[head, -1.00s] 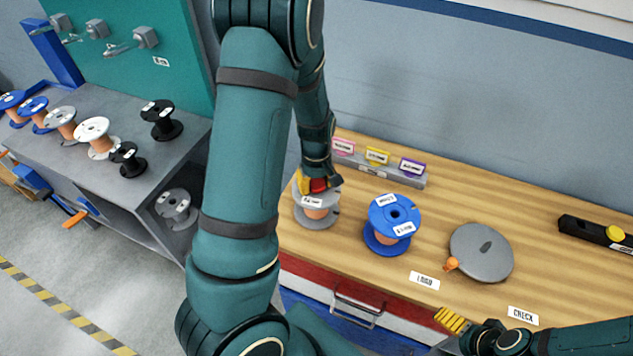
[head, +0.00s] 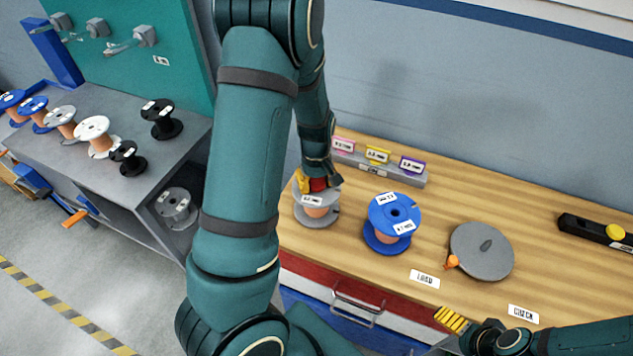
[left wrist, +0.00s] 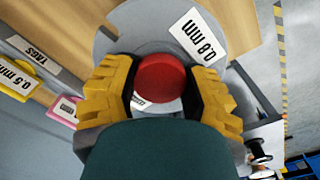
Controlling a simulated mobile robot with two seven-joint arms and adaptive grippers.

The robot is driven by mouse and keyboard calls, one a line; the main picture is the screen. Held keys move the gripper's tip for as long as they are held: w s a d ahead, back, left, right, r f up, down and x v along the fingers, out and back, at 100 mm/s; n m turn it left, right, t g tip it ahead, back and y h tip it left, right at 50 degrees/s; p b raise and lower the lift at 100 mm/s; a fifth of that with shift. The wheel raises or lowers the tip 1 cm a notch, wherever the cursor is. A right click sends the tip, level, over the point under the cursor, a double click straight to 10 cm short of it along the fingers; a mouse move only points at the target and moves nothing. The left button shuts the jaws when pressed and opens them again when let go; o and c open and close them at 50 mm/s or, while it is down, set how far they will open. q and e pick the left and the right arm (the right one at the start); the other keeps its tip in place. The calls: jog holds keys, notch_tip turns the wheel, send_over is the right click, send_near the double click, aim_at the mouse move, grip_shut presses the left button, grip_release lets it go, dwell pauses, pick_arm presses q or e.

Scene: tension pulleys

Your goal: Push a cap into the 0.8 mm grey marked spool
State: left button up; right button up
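The grey spool (head: 318,215) with copper-coloured wire stands upright on the wooden bench. In the left wrist view its grey flange (left wrist: 125,45) bears a white "0.8 mm" tag (left wrist: 198,38). My left gripper (head: 315,183) is over the spool's top, pointing down. Its yellow fingers are on both sides of a round red cap (left wrist: 160,78) and appear closed on it. The cap covers the middle of the flange, so the spool's hole is hidden. I cannot tell how deep the cap sits. My right gripper (head: 452,320) is low at the bench front, away from the spool, its finger gap unclear.
A blue spool (head: 392,222) stands close right of the grey one. A grey disc (head: 482,251) with an orange knob lies farther right, before a black bar (head: 597,231). A tag rack (head: 375,170) stands behind. Several spools stand on the grey shelf (head: 95,170) at left.

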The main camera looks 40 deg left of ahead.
pick_arm(q)
jog(key=o, duration=0.5)
jog(key=shift+s+d+f, duration=0.1)
jog(key=shift+s+f, duration=0.1)
jog(key=shift+f, duration=0.05)
jog(key=shift+w, duration=0.1)
jog(key=shift+w+r, duration=0.1)
jog(key=shift+r+p, duration=2.4)
jog(key=shift+r, duration=0.15)
jog(key=shift+f, duration=0.1)
grip_shut()
